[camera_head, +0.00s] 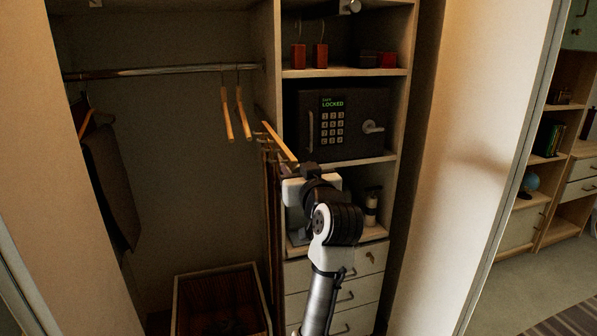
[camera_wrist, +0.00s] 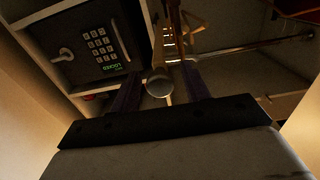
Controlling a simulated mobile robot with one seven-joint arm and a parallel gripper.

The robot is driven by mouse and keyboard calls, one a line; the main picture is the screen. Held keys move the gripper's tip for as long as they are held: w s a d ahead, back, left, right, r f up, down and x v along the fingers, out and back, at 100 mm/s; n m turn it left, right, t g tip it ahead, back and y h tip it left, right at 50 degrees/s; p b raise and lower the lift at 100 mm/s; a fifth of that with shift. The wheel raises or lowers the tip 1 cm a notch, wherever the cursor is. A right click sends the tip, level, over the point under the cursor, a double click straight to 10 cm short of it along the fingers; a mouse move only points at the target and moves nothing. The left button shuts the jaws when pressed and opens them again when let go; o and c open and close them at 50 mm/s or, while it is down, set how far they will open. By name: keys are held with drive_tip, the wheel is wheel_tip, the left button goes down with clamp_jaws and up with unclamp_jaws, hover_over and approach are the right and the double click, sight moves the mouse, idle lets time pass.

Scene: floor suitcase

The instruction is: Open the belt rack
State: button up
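The belt rack (camera_head: 279,142) is a light wooden bar on the side of the closet divider, with small hooks and long dark belts below it. In the wrist view its round front end (camera_wrist: 158,83) faces me, between the two dark fingers of my gripper (camera_wrist: 161,70). The fingers stand apart, with a gap visible beside the round end; contact cannot be made out. In the head view my gripper (camera_head: 297,171) is just in front of and below the rack's near end, and my wrist hides most of its fingers.
A safe (camera_head: 341,119) reading LOCKED sits on the shelf right of the rack. Wooden hangers (camera_head: 234,113) hang from the rail (camera_head: 160,71) at left. Drawers (camera_head: 362,295) stand below, and a wooden-sided basket (camera_head: 221,268) is at lower left. Closet panels border both sides.

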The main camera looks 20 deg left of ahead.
drive_tip(key=b+v, duration=0.3)
drive_tip(key=v, duration=1.1)
drive_tip(key=shift+w, duration=0.1)
